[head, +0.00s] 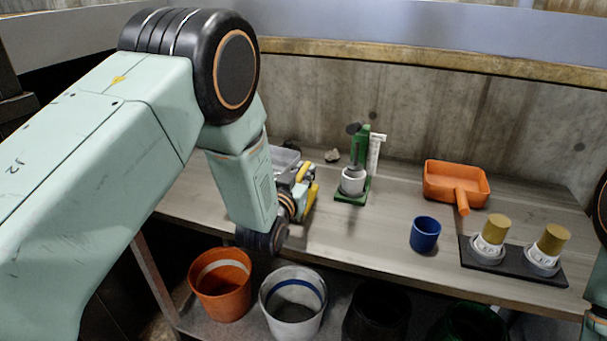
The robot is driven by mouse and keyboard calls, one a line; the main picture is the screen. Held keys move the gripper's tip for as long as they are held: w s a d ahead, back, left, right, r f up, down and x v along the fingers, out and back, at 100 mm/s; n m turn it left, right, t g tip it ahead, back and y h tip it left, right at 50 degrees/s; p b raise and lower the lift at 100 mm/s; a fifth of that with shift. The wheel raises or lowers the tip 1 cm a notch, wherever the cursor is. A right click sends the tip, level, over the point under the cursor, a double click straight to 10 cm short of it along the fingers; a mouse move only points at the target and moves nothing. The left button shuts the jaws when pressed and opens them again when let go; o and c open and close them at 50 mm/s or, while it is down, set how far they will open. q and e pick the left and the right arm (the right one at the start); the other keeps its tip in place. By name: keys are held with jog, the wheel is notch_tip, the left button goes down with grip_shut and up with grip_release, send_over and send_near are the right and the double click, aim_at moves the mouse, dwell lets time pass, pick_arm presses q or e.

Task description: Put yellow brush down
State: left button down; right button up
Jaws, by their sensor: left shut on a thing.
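My left arm comes in from the left, and its wrist hangs over the front edge of the table. My left gripper (299,190) is partly hidden behind the wrist. It is shut on the yellow brush (307,186), of which only some yellow parts show beside the gripper. The brush's bristles cannot be made out. I cannot tell whether the brush touches the tabletop. A grey tray (286,154) is just behind the gripper, partly hidden by my arm. My right gripper is not in view.
The wooden table (365,233) also holds a green stand with a white cup (352,181), an orange dustpan (456,181), a blue cup (425,234) and a dark board with two yellow-topped pieces (494,229). An orange bucket (221,286) and white bucket (293,303) stand below. The table middle is clear.

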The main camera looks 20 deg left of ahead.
pick_arm(q)
jog(key=shift+s+d, duration=0.15)
jog(key=shift+d, duration=0.05)
jog(key=c, duration=1.7)
grip_release()
jog(key=o, duration=0.4)
jog(key=shift+f, duration=0.15)
